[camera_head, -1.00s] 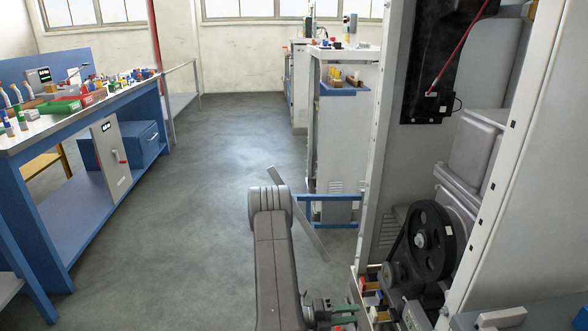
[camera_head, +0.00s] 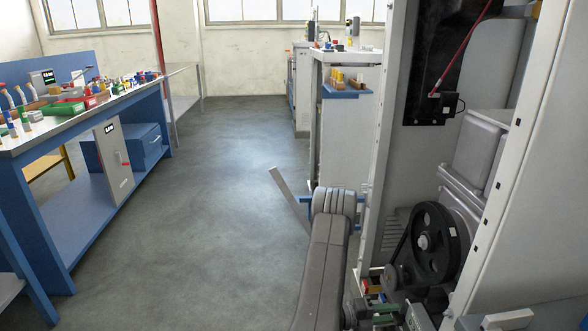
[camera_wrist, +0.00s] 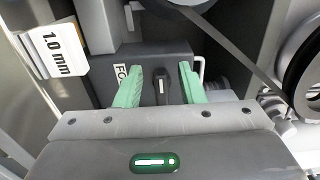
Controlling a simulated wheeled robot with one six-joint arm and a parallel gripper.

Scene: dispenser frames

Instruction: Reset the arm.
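My gripper shows in the wrist view (camera_wrist: 159,74) with its two green fingers spread apart, so it is open. A small black knob (camera_wrist: 162,88) with a white mark stands between the fingers, with gaps on both sides; I see no contact. Behind it is a dark box (camera_wrist: 150,62) with a partly hidden label. In the head view my gripper (camera_head: 385,313) is low at the bottom edge, by the open machine cabinet (camera_head: 378,150), and partly hidden. My grey arm reaches from the bottom centre with its elbow raised.
A "1.0 mm" label (camera_wrist: 54,52) is at the left of the wrist view. In the head view, a black pulley (camera_head: 432,242) with a belt sits inside the cabinet, close to my gripper. A blue workbench (camera_head: 60,215) with small parts stands left. The floor (camera_head: 210,200) between is clear.

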